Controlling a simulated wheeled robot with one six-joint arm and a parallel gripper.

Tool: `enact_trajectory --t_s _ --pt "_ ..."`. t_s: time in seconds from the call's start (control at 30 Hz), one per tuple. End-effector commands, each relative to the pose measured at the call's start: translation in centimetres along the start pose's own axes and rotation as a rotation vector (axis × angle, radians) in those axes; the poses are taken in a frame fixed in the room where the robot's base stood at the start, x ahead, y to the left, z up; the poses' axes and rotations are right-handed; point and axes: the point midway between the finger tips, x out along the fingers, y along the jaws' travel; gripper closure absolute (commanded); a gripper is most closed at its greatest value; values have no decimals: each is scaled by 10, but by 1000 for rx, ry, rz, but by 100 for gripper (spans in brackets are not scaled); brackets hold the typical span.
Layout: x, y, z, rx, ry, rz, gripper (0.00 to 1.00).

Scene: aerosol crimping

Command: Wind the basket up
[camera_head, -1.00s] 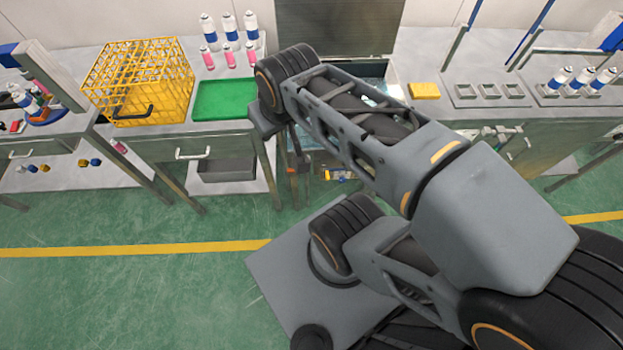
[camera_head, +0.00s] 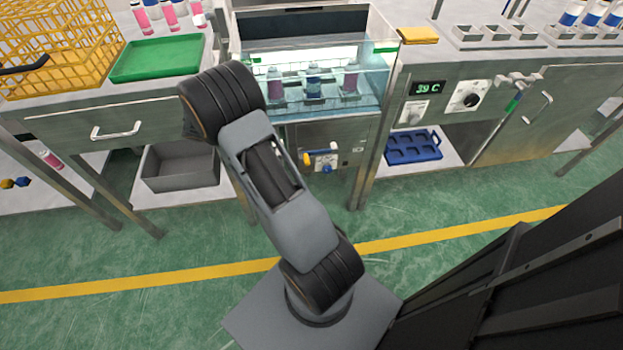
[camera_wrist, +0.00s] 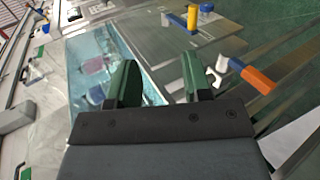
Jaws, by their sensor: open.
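A glass-fronted water tank (camera_head: 385,70) stands at the back centre in the head view, with several capped cans (camera_head: 313,80) upright in it. The carrier under the cans is hard to make out. On the cabinet front below the tank is a small crank-like fitting with a yellow grip (camera_head: 307,158) and a blue knob (camera_head: 327,168). In the wrist view a yellow grip (camera_wrist: 192,18) and an orange grip (camera_wrist: 258,80) show beyond the fingers. My gripper (camera_wrist: 160,80) is open and empty, its green fingers apart beside the tank's glass. The head view hides it behind my arm.
A yellow wire cage (camera_head: 60,45) and green tray (camera_head: 160,58) are on the left bench. Right of the tank are a temperature display (camera_head: 427,88), a dial (camera_head: 465,97) and a blue rack (camera_head: 413,147) on a low shelf. The floor in front is clear.

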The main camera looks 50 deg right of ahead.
Motion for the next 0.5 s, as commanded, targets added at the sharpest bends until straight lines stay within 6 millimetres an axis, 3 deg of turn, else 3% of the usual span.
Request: enact_trajectory --t_s 0.03,0.2,0.33,0.5 --pt "22 -33 -10 13 -9 52 55" --pt "52 -69 -28 60 -11 174 55" --pt "63 -82 -34 79 -7 221 55" --pt "78 -85 -36 87 -7 243 55"
